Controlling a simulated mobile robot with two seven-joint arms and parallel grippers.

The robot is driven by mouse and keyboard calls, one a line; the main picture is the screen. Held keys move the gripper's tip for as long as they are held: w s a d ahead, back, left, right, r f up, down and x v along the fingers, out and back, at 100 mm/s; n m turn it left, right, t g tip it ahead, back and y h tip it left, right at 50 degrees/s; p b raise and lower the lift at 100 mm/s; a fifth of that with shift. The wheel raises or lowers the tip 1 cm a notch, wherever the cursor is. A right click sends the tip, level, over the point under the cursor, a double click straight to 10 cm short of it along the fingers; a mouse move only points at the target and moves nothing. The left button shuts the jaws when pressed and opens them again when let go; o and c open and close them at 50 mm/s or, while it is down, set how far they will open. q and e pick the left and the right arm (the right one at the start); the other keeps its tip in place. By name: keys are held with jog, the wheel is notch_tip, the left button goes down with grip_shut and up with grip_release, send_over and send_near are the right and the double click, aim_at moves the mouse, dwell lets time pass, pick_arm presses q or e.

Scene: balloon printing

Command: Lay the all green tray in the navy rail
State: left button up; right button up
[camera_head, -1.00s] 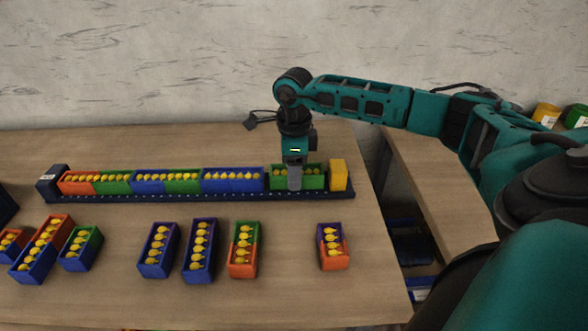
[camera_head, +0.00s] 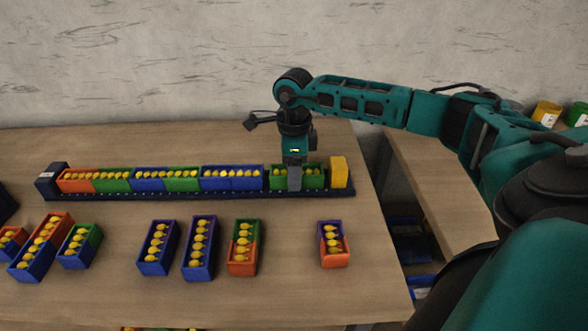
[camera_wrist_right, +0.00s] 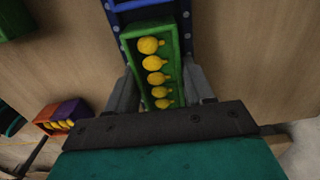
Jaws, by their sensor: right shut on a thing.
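The all green tray (camera_head: 312,179) holds several yellow balloon-shaped pieces and is at the right end of the navy rail (camera_head: 230,196), just left of the yellow end block (camera_head: 339,173). My right gripper (camera_head: 295,184) points down over the tray and is shut on it. In the right wrist view the green tray (camera_wrist_right: 139,44) lies between the two fingers (camera_wrist_right: 163,90), along the rail. The fingers hide part of it, and I cannot tell whether its base rests fully on the rail. My left gripper is not in view.
The rail also holds an orange-green tray (camera_head: 112,181), a blue-green tray (camera_head: 182,180) and a blue tray (camera_head: 232,179), left of a small gap. Several loose trays stand in front, including a purple-orange one (camera_head: 345,259). A dark block (camera_head: 51,181) caps the rail's left end.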

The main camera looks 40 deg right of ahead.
jog(key=o, duration=1.1)
jog(key=shift+o, duration=0.2)
notch_tip(320, 180, up, 13)
jog(key=shift+p, duration=0.35)
